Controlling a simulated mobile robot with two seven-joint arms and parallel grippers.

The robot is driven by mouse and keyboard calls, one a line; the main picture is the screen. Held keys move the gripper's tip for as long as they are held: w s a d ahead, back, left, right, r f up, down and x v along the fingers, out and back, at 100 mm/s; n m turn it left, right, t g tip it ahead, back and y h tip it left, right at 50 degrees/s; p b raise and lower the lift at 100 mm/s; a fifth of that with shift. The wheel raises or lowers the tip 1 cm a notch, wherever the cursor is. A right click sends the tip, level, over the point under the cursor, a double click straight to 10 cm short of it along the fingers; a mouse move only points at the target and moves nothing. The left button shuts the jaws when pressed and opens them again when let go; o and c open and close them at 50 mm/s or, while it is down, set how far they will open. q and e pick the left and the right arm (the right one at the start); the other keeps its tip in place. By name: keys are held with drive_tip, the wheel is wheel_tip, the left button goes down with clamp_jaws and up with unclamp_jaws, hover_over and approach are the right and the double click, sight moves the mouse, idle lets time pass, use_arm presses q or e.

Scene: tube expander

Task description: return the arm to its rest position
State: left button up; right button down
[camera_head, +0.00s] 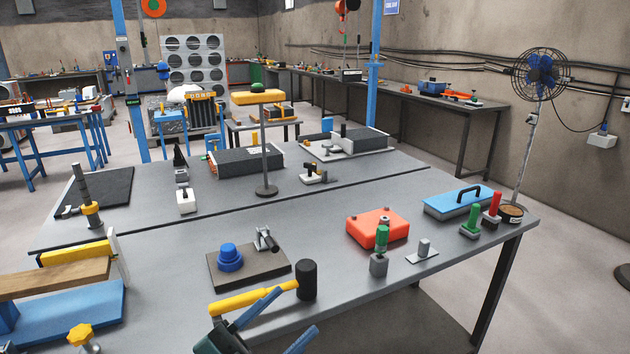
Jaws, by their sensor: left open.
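My left gripper (298,309) is at the bottom centre, low in the view, with its two blue fingers spread apart and pointing up and to the right. Nothing shows between the fingertips. The near part of the fingers and most of the arm are cut off by the bottom edge. The upper finger overlaps the yellow handle of a mallet (307,279) with a black head; I cannot tell whether they touch. My right gripper is not in view.
The grey worktable (340,288) carries a dark plate with a blue knob (230,257), an orange box (376,227), a green-topped block (380,255) and a blue case (459,202). A vise-like wooden-jawed fixture (60,276) is at left.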

use_arm(q)
drive_tip(key=a+f+n+t+y, duration=0.4)
drive_tip(key=a+f+n+y, duration=0.2)
drive_tip(key=f+n+y, duration=0.55)
drive_tip(key=s+a+f+n+g+y, duration=0.2)
drive_tip(key=s+f+g, duration=0.1)
drive_tip(key=s+f, duration=0.2)
drive_tip(key=s+a+f+n+g+y+p, duration=0.1)
drive_tip(key=s+f, duration=0.4)
drive_tip(key=f, duration=0.5)
drive_tip(key=a+n+g+y, duration=0.1)
drive_tip(key=g, duration=0.1)
drive_tip(key=shift+s+f+n+g, duration=0.25)
drive_tip(key=shift+f+n+g, duration=0.05)
drive_tip(key=shift+n+g, duration=0.1)
